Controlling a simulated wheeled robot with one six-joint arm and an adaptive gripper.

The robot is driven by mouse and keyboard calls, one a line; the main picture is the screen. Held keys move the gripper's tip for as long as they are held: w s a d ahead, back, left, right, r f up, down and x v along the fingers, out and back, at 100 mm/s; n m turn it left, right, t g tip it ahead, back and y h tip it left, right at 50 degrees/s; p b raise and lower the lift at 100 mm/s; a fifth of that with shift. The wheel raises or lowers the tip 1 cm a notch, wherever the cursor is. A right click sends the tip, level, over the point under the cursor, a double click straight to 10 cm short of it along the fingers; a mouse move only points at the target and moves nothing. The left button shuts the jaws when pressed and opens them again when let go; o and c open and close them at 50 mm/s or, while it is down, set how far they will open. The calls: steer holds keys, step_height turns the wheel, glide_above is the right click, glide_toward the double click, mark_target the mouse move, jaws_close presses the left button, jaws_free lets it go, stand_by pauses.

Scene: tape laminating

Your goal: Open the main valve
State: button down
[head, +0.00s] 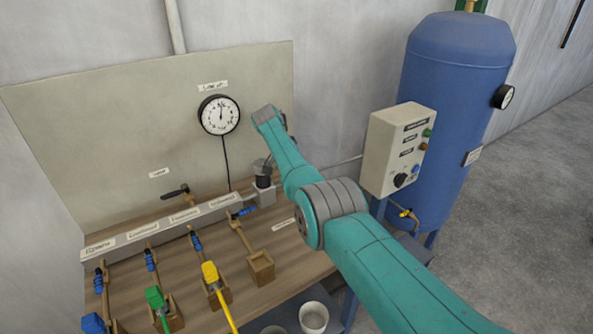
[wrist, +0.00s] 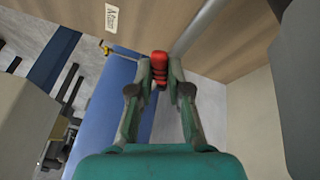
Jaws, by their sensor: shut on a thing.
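A red handle (wrist: 160,60), which looks like the main valve's, stands beside a grey pipe (wrist: 197,28) in the wrist view. My gripper (wrist: 160,78) is shut on the red handle, with one finger on each side of it. The handle's lower part and the valve body are hard to see between the fingers. In the head view my arm reaches over the right end of the bench and hides the red handle and the fingers. A round pressure gauge (head: 220,115) hangs on the back panel, its needle pointing about straight up.
A blue tank (head: 452,110) and a grey control box (head: 396,150) stand right of the bench. A white cup (head: 313,317) is at the front.

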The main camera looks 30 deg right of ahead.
steer(key=c, duration=1.1)
jaws_free()
steer(key=v, duration=1.2)
